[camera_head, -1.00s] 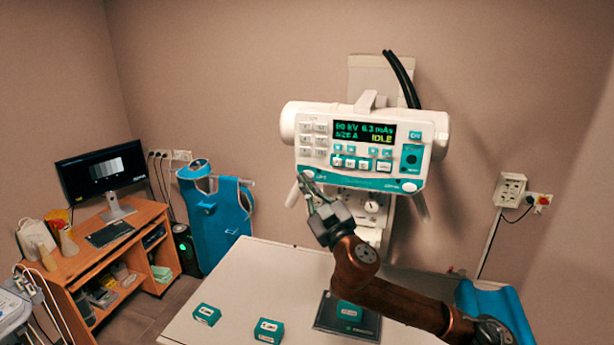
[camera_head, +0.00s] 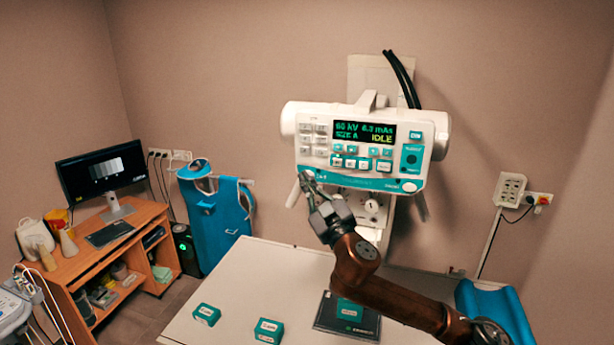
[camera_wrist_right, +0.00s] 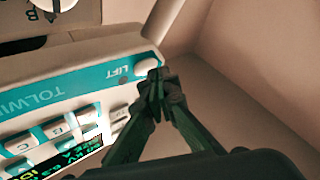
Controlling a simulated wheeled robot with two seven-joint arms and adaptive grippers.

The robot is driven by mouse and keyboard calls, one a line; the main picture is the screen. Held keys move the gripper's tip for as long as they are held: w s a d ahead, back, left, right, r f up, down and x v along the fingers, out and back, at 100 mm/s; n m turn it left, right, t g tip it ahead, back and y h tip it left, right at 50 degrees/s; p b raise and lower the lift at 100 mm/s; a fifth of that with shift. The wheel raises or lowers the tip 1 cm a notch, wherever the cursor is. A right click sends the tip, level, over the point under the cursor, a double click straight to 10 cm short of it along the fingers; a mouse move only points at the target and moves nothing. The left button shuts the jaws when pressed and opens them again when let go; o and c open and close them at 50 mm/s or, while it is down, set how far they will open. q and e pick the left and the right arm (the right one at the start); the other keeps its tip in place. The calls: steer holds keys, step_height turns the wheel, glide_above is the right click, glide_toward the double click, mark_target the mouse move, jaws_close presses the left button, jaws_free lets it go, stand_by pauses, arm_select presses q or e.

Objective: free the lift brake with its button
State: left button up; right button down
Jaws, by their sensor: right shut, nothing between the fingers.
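The white and teal X-ray head (camera_head: 350,180) hangs over the table, its display (camera_head: 364,132) reading IDLE. The round white lift button (camera_head: 309,174) is at the panel's lower left corner. In the right wrist view the lift button (camera_wrist_right: 148,66) sits beside the word LIFT, partly covered by my fingertips. My right gripper (camera_head: 304,184) is shut and empty, its tips at the button; in the right wrist view the gripper (camera_wrist_right: 157,82) appears to touch it or be very close. I cannot tell whether the button is pressed in. My left gripper is not in view.
Below is a pale table (camera_head: 240,285) with teal boxes (camera_head: 268,330) and a dark plate (camera_head: 325,318). A blue cushion (camera_head: 500,305) lies at its right end. A desk with a monitor (camera_head: 103,170) and a blue apron (camera_head: 215,210) stand at left.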

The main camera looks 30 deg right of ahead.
steer(key=shift+w+d, duration=0.2)
steer(key=shift+d, duration=0.1)
stand_by(0.8)
steer(key=shift+a, duration=0.1)
steer(key=shift+s+a, duration=0.5)
steer(key=shift+a, duration=0.05)
steer(key=shift+s+a, duration=0.1)
steer(key=shift+s+a+p, duration=0.7)
steer(key=shift+s+a, duration=0.85)
steer(key=shift+a, duration=0.25)
